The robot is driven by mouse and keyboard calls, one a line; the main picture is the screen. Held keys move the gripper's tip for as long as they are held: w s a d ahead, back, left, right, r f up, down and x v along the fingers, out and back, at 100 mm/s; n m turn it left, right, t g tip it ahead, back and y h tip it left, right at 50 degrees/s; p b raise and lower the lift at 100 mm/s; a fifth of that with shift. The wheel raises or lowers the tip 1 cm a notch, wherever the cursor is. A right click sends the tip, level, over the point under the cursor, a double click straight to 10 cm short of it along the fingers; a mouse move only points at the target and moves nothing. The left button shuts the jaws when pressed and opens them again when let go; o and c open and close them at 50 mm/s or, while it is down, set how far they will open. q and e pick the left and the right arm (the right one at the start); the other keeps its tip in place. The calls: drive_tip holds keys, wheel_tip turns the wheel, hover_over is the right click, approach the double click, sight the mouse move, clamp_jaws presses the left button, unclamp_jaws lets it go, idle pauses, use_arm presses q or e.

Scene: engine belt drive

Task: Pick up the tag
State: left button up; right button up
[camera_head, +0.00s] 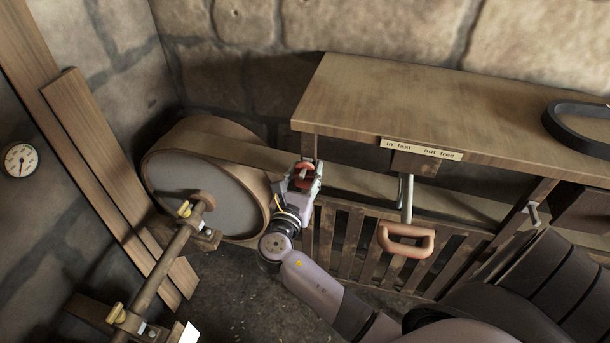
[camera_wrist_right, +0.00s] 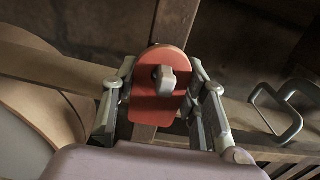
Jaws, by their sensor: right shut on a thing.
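The red tag (camera_wrist_right: 147,108) has a rounded top, with a small grey peg-like piece at its middle. My right gripper (camera_wrist_right: 161,98) has a finger on each side of the tag and is shut on it. In the head view, the tag (camera_head: 304,167) shows as a small red patch between the fingers of my right gripper (camera_head: 303,177), near the bench's left front leg. A wooden post stands behind the tag; I cannot tell whether the tag still touches it. My left gripper is not in view.
A large belt-wrapped drum (camera_head: 205,185) stands left of my right gripper. The wooden bench (camera_head: 400,95) carries a label (camera_head: 420,149) and a dark ring (camera_head: 570,125). A lever with an orange-brown handle (camera_head: 406,250) hangs below, before a slatted front.

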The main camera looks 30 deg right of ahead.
drive_tip(key=shift+r, duration=0.1)
drive_tip(key=shift+r, duration=0.2)
drive_tip(key=b+v, duration=0.2)
drive_tip(key=v, duration=1.6)
drive_tip(key=shift+s+d+b, duration=0.1)
drive_tip(key=shift+d+b, duration=0.1)
drive_tip(key=shift+b, duration=0.1)
